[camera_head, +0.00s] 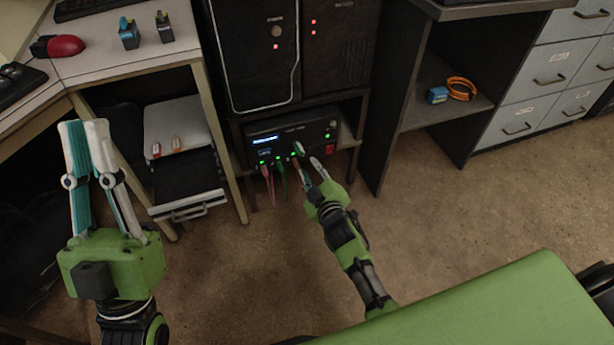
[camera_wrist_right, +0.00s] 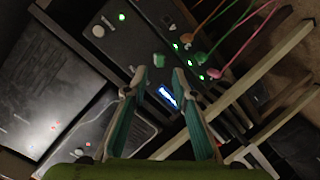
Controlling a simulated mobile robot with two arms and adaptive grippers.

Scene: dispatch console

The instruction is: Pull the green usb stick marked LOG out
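A green stick (camera_wrist_right: 159,60) shows in the right wrist view, standing out from the front of a black box (camera_wrist_right: 125,40). In the head view it is a small shape (camera_head: 299,147) at the right of the box's (camera_head: 318,130) port row. Its marking cannot be read. My right gripper (camera_wrist_right: 158,77) is open, with its fingertips on either side of the stick's near end; I cannot tell if they touch it. In the head view the right gripper (camera_head: 306,163) is just in front of the box.
Pink and green cables (camera_head: 270,185) hang from lit ports left of the stick. Two black towers (camera_head: 290,50) stand above the box. A drawer unit (camera_head: 180,150) with small red items is on the left. An orange cable coil (camera_head: 462,88) lies on the right shelf.

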